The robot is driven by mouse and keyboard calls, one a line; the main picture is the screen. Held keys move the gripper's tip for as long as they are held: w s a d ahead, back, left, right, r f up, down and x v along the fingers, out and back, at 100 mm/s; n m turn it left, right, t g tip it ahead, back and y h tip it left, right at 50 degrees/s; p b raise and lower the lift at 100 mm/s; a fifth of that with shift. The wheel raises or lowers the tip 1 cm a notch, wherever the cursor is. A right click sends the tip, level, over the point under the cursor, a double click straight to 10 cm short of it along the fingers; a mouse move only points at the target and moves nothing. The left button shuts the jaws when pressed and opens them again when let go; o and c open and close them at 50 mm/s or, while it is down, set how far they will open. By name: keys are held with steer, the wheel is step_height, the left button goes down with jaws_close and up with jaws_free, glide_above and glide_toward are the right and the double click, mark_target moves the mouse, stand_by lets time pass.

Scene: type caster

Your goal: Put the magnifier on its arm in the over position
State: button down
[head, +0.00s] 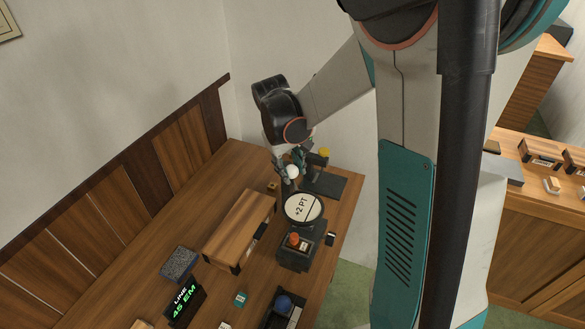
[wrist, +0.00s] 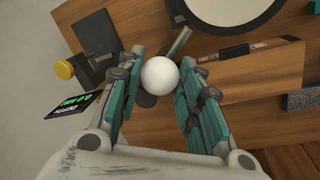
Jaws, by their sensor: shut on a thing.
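The magnifier (head: 303,207) is a round pale lens in a dark rim, with "+2 PT" seen through it or on it. In the wrist view part of its disc (wrist: 225,10) shows at the top edge. A short grey rod (wrist: 180,42) lies between the disc and a white ball knob (wrist: 160,76). My gripper (head: 290,166) is shut on this knob, with a teal-padded finger on either side in the wrist view. In the head view the lens appears just behind a dark device with an orange-red top (head: 297,244). I cannot tell how the arm's base is joined.
A long wooden box (head: 238,228) lies left of the lens. A dark stand with a yellow knob (head: 323,152) is behind. A speckled block (head: 179,263) and a "LINE 45 EM" display (head: 185,303) are at front left. A "DEPTH" display (wrist: 75,103) shows in the wrist view.

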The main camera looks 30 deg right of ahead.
stand_by(0.5)
steer(key=c, duration=1.1)
jaws_free()
step_height(320, 180, up, 12)
steer(key=a, duration=0.2)
steer(key=shift+a, duration=0.2)
steer(key=shift+f, duration=0.1)
